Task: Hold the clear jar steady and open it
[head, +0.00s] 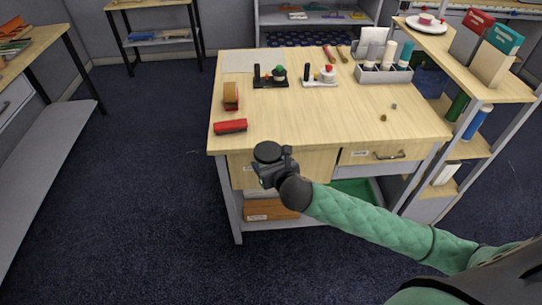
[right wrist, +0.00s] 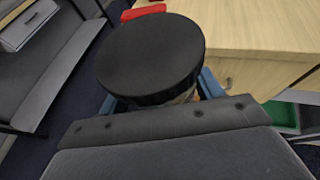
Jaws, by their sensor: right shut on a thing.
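The jar's round black lid (head: 267,151) shows from above in the head view, just off the near left part of the desk front. My right gripper (head: 273,171) is shut around the jar below this lid and holds it in the air. In the right wrist view the lid (right wrist: 152,55) sits flat on the jar and fills the upper middle. Only a sliver of the jar body (right wrist: 184,98) shows under it, between the bluish fingers; the rest is hidden. My left gripper is in neither view.
The wooden desk (head: 305,125) has free room in its middle and front. A red stapler (head: 230,126) and an orange tape dispenser (head: 231,97) stand at its left. A grey organizer (head: 385,74) stands at the back right. A drawer (head: 385,154) is below.

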